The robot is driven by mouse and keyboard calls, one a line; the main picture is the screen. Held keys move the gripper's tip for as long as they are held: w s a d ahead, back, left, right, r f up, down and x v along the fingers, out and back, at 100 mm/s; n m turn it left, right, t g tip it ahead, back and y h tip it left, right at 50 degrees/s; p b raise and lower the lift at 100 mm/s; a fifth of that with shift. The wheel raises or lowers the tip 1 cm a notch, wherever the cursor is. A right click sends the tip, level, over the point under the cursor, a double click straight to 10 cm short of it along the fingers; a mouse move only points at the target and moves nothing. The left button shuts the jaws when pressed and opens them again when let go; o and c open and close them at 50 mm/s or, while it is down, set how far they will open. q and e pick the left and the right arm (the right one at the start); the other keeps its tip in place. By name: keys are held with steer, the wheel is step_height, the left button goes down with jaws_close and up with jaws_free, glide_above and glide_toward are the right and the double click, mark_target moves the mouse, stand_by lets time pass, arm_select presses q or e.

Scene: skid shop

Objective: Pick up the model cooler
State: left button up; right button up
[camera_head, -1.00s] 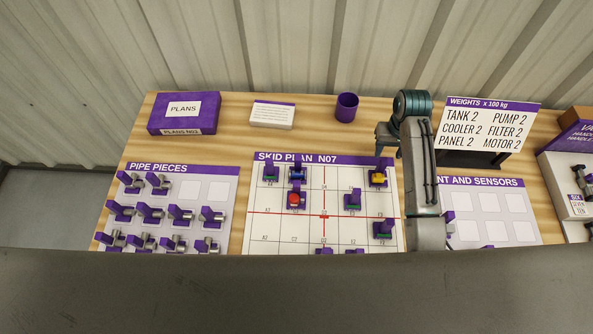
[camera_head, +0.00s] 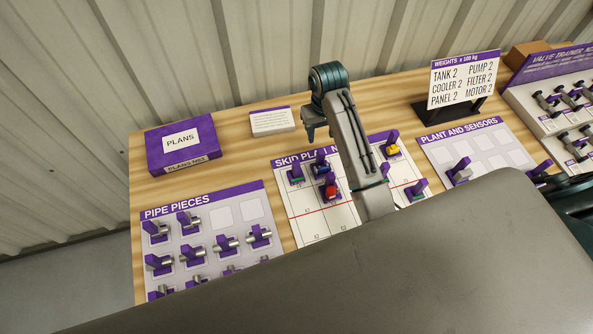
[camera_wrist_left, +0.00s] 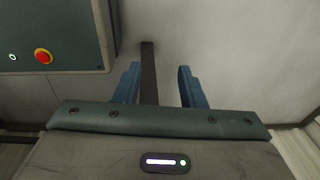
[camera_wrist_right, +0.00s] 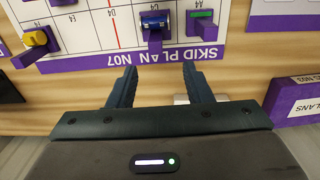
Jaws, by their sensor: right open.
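Small models on purple bases stand on the skid plan board (camera_head: 306,215): a blue one (camera_head: 320,168), a red one (camera_head: 330,189), a yellow one (camera_head: 392,149) and green ones (camera_head: 296,175). I cannot tell by looks which is the cooler. My right gripper (camera_head: 308,132) hangs above the board's back edge. In the right wrist view it (camera_wrist_right: 159,85) is open and empty, with the blue model (camera_wrist_right: 154,28) ahead between its fingers and a green one (camera_wrist_right: 201,22) beside it. My left gripper (camera_wrist_left: 157,85) is open and empty, away from the table, before a pale wall.
The pipe pieces board (camera_head: 203,208) lies left, the plant and sensors board (camera_head: 478,146) right. A purple plans box (camera_head: 181,143), a white card block (camera_head: 272,121) and the weights sign (camera_head: 464,80) stand at the back. My grey body hides the front.

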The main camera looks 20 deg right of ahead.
mark_target(322, 152)
steer(key=f+b, duration=0.1)
steer(key=f, duration=0.1)
steer(key=d+f+b, duration=0.1)
steer(key=f+b, duration=0.1)
steer(key=shift+a+f+p, duration=0.1)
steer(key=shift+f+p, duration=0.25)
steer(key=shift+f, duration=0.15)
steer(key=shift+a+f, duration=0.15)
steer(key=shift+f, duration=0.2)
steer(key=shift+f+p, duration=0.75)
steer(key=shift+p, duration=0.1)
steer(key=f, duration=0.2)
steer(key=f+p, duration=0.1)
steer(key=shift+d+f, duration=0.2)
steer(key=shift+d, duration=0.05)
steer(key=shift+f, duration=0.2)
steer(key=shift+a, duration=0.1)
jaws_close()
arm_select(q)
steer(key=shift+d+r, duration=0.15)
steer(key=shift+d, duration=0.45)
steer(key=shift+d+r, duration=0.15)
steer(key=shift+d, duration=0.4)
